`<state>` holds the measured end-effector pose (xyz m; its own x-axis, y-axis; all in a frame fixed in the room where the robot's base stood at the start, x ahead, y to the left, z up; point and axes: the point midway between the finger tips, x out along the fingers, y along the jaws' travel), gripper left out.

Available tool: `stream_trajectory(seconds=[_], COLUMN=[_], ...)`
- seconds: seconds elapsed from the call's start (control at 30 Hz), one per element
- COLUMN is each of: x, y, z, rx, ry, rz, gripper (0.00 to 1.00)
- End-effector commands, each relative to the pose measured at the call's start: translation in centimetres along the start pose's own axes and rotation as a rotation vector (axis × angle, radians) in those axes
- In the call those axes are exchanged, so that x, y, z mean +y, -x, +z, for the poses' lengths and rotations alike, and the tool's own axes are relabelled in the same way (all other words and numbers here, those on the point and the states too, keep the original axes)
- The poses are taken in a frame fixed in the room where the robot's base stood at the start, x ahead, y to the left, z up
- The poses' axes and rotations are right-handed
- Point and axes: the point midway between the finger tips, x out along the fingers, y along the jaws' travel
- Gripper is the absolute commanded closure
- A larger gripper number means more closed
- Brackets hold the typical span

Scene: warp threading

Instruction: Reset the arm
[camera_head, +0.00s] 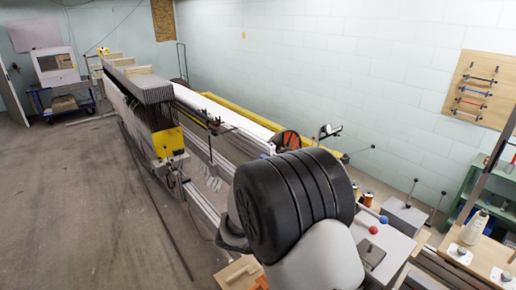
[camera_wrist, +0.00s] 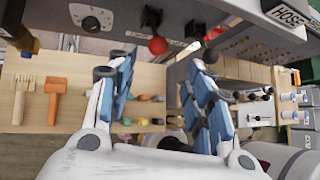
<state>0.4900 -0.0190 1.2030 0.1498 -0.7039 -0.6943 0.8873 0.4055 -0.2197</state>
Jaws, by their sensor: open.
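My gripper (camera_wrist: 158,95) shows in the wrist view, with its two blue-padded fingers spread apart. It is open, and I see nothing held between the fingers. A wooden bench top (camera_wrist: 78,112) lies beyond the fingers. In the head view my own arm, with its dark ribbed joint and white link, fills the lower middle. The fingers are hidden in that view.
A long weaving machine (camera_head: 168,142) runs back to the left. A grey control box (camera_head: 385,240) with red and blue knobs stands beside my arm. An orange tool (camera_wrist: 55,100) lies on the bench. The floor (camera_head: 70,200) at left is largely clear.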

Motion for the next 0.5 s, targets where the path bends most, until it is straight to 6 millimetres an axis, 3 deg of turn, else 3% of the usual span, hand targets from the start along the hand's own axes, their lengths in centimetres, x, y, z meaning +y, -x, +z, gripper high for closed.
stream_trajectory(seconds=[0.17, 0.3, 0.5], x=[-2.8, -6.5, -11.7], y=[0.7, 1.8, 3.2], z=[0.9, 1.1, 0.0], rx=[0.076, 0.178, 0.334], ry=[-0.236, -0.533, -0.953], rz=[-0.007, -0.023, -0.057], gripper=[0.53, 0.53, 0.53])
